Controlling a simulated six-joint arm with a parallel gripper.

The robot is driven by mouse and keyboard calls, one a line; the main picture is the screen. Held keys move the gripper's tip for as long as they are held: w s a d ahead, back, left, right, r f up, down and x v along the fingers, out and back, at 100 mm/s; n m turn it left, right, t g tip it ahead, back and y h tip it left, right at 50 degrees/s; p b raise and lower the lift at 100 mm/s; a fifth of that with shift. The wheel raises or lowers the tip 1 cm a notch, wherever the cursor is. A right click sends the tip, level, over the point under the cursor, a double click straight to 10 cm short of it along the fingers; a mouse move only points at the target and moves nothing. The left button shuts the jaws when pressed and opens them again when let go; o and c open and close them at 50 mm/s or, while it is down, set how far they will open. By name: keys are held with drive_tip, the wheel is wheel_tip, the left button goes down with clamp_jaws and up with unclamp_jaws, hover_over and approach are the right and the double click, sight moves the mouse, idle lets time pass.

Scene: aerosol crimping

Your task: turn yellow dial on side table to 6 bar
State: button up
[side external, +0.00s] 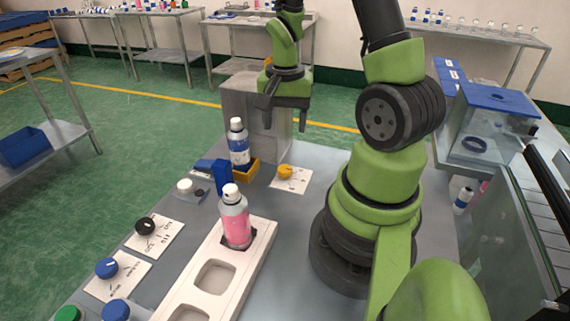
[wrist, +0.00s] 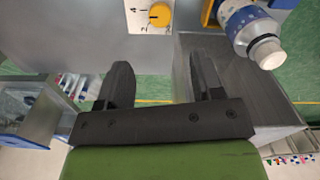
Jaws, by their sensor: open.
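The yellow dial (side external: 285,171) sits on a white label plate (side external: 291,180) on the grey table, beyond the pink can. In the wrist view the yellow dial (wrist: 159,15) is at the top, on its white plate with a printed 4 and 2 visible; the rest of the scale is cut off or too small to read. My gripper (side external: 286,124) is open and empty, raised above and behind the dial in the side view. It also shows in the wrist view (wrist: 158,80), with both fingers apart and the dial ahead of them, not between them.
A blue-and-white can (side external: 239,143) stands in a yellow holder (side external: 250,170) left of the dial. A pink can (side external: 235,216) stands in a white rack (side external: 262,245). Black (side external: 145,226) and blue (side external: 107,268) dials lie at left. A grey cabinet (side external: 240,105) stands behind.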

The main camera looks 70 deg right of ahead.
sight(285, 168)
wheel_tip(285, 168, down, 11)
drive_tip(key=shift+f, duration=0.2)
idle(0.3)
drive_tip(key=shift+c, duration=0.4)
drive_tip(key=c, duration=0.9)
drive_tip(key=shift+o, duration=0.3)
drive_tip(key=shift+m, duration=2.2)
drive_tip(key=o, duration=0.9)
wheel_tip(285, 168, up, 10)
